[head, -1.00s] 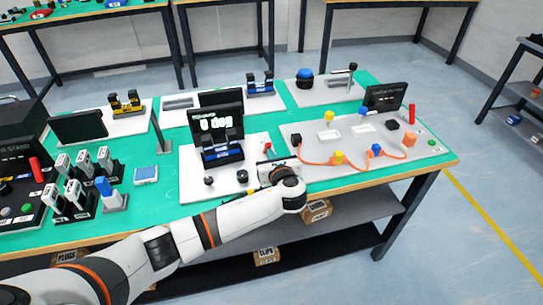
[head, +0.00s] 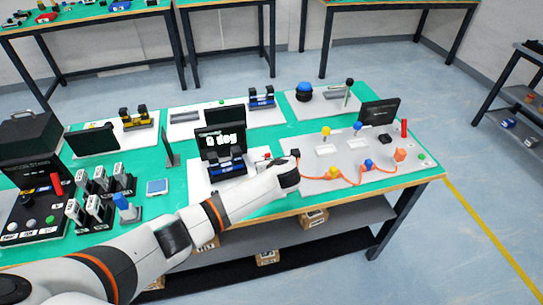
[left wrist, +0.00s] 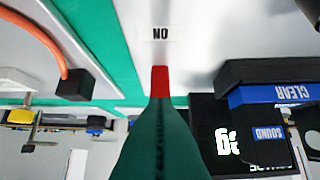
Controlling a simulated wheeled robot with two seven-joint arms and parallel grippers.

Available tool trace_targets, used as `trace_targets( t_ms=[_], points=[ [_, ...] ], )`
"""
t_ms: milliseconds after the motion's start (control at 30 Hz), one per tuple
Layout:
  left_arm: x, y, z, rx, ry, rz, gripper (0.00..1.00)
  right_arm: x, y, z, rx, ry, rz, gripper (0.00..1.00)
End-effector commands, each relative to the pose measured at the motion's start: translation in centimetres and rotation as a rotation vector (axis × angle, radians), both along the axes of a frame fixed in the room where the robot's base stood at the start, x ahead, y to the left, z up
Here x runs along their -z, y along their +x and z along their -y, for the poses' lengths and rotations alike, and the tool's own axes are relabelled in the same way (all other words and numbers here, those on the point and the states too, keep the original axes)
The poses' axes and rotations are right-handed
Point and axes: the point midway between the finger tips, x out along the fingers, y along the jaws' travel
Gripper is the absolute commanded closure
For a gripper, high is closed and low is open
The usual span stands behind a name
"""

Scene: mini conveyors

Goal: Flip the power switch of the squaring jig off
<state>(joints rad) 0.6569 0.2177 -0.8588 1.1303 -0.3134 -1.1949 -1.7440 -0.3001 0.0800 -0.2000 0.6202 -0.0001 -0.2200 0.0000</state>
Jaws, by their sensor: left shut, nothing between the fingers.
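The squaring jig is a pale plate (head: 200,178) on the green table, with a dark screen (head: 222,138) reading "0 deg" and a dark and blue block (head: 226,168). In the left wrist view its blue block (left wrist: 270,115) shows at the right. A small red piece (left wrist: 160,80), apparently the switch lever, stands beside an upside-down "ON" label (left wrist: 160,33). My left gripper (left wrist: 160,105) is shut and empty, its dark tip right at the red piece; I cannot tell whether they touch. In the head view my wrist hides the jig's front right. My right gripper is out of view.
A pale board (head: 345,172) with an orange cable (head: 335,182) lies right of the jig. Upright grey devices (head: 100,180) stand to its left. A blue-knobbed board (head: 322,102) stands behind.

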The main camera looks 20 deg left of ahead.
Motion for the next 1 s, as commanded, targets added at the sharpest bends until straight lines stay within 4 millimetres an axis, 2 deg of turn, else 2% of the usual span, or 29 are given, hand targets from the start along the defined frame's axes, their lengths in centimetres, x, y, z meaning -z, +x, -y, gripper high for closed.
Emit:
trace_targets(
  t_ms=[33,200,333,500,800,1000],
  points=[
    [-1.4,0.4,-0.2,-0.003,-0.022,-0.034,1.00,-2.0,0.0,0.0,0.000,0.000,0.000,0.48],
    [-1.6,1.4,-0.8,-0.005,-0.107,-0.169,1.00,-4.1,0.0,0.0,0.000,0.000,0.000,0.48],
    [-1.6,2.2,-1.3,-0.004,-0.170,-0.271,1.00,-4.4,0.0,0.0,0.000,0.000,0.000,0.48],
    [-1.5,3.1,-1.8,-0.003,-0.246,-0.393,1.00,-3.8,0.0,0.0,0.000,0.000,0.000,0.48],
    [-1.5,3.2,-2.0,0.000,-0.239,-0.390,1.00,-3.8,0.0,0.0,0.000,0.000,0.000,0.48],
    [-2.2,3.2,-2.0,0.000,-0.239,-0.390,1.00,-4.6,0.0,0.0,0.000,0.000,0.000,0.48]
  ],
)
